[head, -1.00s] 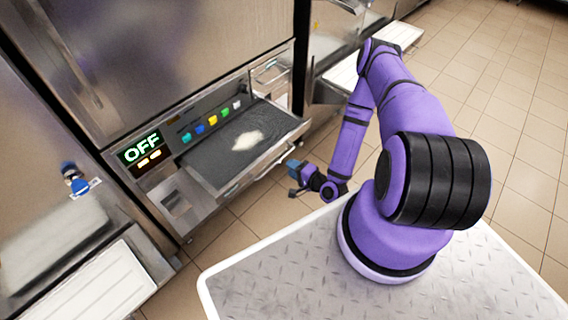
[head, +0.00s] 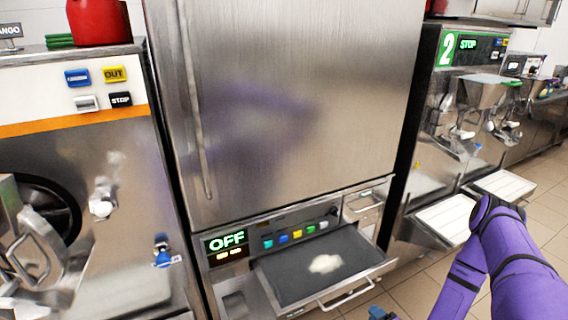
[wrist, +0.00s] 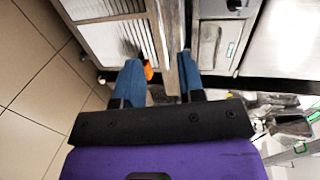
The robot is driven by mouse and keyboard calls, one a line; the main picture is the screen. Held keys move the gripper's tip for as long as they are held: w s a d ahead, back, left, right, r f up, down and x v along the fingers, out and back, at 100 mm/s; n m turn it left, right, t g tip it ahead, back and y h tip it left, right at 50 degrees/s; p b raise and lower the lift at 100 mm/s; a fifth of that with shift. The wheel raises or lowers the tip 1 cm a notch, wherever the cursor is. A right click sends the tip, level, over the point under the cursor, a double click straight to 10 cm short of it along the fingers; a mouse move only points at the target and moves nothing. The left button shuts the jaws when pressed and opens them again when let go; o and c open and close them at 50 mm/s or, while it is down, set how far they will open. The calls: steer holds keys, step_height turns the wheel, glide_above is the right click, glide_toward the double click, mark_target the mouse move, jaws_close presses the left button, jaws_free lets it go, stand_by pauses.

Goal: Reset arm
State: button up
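My purple arm (head: 497,260) reaches in from the lower right in the head view. Only a blue bit of my gripper (head: 379,313) shows at the bottom edge there, in front of the open drawer. In the wrist view my gripper (wrist: 159,80) has its two blue fingers spread apart, with nothing visibly held between them. Metal cabinet fronts lie beyond the fingers.
Machine 2 (head: 447,75) stands right, a red pot (head: 98,22) upper left. Tiled floor (head: 410,295) shows lower right.

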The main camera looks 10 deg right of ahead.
steer(key=w+d+r+n+g+h, duration=0.1)
steer(key=w+d+r+n+g, duration=0.25)
steer(key=w+r, duration=0.4)
steer(key=w+d+r+n+g, duration=0.25)
steer(key=w+r+n, duration=0.3)
steer(key=r, duration=0.35)
step_height(320, 180, up, 20)
steer(key=w+d+n+g+h, duration=0.1)
steer(key=n+h, duration=0.1)
steer(key=h, duration=0.2)
steer(key=s+a+r+n+g+h, duration=0.1)
steer(key=s+a+r, duration=0.1)
steer(key=s+r, duration=0.5)
steer(key=s+a+r+h, duration=0.1)
steer(key=s+a+r, duration=0.2)
steer(key=r, duration=0.8)
steer(key=s+a+r, duration=0.2)
steer(key=s+r, duration=0.1)
steer(key=s, duration=0.4)
steer(key=s+a+r+n+g+y, duration=0.1)
steer(key=s+a+r, duration=0.2)
steer(key=s, duration=0.3)
steer(key=s+a+r+n+y, duration=0.1)
steer(key=s+a+r, duration=0.1)
steer(key=s, duration=0.5)
steer(key=shift+s+a+r+g, duration=0.15)
steer(key=shift+s+r+g, duration=0.15)
steer(key=shift+s+r, duration=0.1)
steer(key=shift+w, duration=0.1)
